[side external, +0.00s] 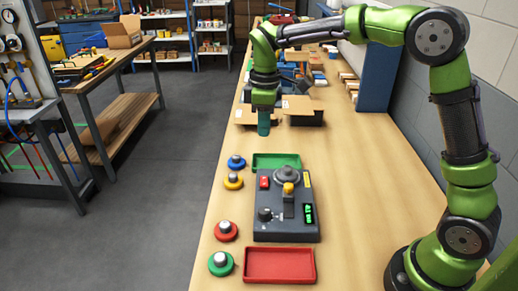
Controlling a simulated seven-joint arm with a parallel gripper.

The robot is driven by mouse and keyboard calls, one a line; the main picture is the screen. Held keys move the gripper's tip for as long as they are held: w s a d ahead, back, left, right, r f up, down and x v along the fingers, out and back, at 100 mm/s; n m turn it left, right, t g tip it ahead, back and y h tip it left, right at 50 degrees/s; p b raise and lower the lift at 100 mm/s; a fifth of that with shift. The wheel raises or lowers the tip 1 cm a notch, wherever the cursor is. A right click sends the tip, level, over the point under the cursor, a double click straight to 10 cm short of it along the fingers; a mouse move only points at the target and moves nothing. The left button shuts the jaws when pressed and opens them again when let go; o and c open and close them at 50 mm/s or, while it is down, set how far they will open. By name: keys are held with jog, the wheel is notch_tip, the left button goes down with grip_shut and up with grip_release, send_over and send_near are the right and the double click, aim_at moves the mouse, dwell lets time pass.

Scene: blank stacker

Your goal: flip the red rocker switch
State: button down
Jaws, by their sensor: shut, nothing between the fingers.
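The red rocker switch (264,183) is a small red block at the upper left of a dark grey control panel (287,232) on the bench. Which way it is tipped is too small to tell. My gripper (264,133) points down, shut and empty, beyond the panel's far side and clear of the switch. The panel also carries a round grey dial (287,173), a yellow-topped lever (288,188), a black knob (265,214) and a lit green display (309,213).
Cardboard boxes (303,112) stand farther back. The bench right of the panel is clear.

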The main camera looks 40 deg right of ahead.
aim_at(264, 179)
jog(key=shift+s+r+n, duration=0.15)
jog(key=shift+n, duration=0.25)
notch_tip(264, 179, down, 14)
dwell(0.6)
jog(key=shift+d+f+g, duration=0.15)
jog(key=shift+f+g, duration=0.15)
jog(key=shift+r, duration=0.1)
jog(key=shift+a, duration=0.2)
jog(key=shift+s+a+r, duration=0.25)
jog(key=shift+s+a, duration=0.2)
jog(key=shift+s, duration=0.1)
